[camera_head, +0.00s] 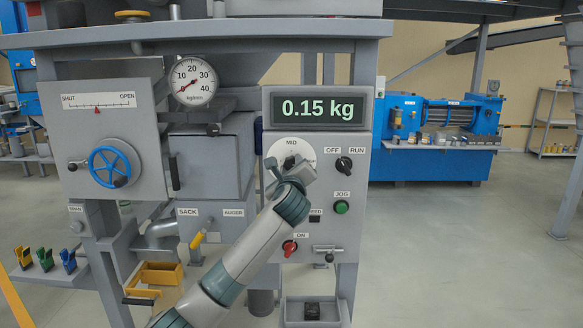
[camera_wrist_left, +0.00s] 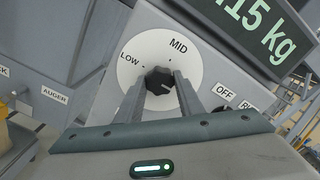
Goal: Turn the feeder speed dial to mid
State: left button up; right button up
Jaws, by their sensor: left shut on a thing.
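The feeder speed dial is a round white plate (camera_head: 284,148) with a black knob, on the grey control panel below the weight display. In the left wrist view the plate (camera_wrist_left: 134,72) carries the words LOW and MID, and the black knob (camera_wrist_left: 159,79) is at its middle. My left gripper (camera_head: 289,170) reaches up to the dial from below. In the left wrist view its two fingers (camera_wrist_left: 158,92) are shut on the knob, one on each side. The knob's pointer setting is hard to make out. The right side of the dial is partly hidden. My right gripper is not in view.
The display (camera_head: 318,109) above the dial reads 0.15 kg. The OFF/RUN knob (camera_head: 344,165) is close on the right, the green JOG button (camera_head: 341,207) lower right, and a red switch (camera_head: 290,247) below. A blue handwheel (camera_head: 113,166) is at the left.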

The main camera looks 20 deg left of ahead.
pick_arm(q)
jog(key=shift+n, duration=0.5)
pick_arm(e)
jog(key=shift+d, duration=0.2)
pick_arm(q)
jog(key=shift+n, duration=0.9)
jog(key=n, duration=0.9)
jog(key=shift+f+n, duration=0.1)
jog(key=shift+n, duration=0.3)
jog(key=n+b, duration=0.1)
jog(key=n, duration=0.3)
jog(key=shift+n, duration=0.6)
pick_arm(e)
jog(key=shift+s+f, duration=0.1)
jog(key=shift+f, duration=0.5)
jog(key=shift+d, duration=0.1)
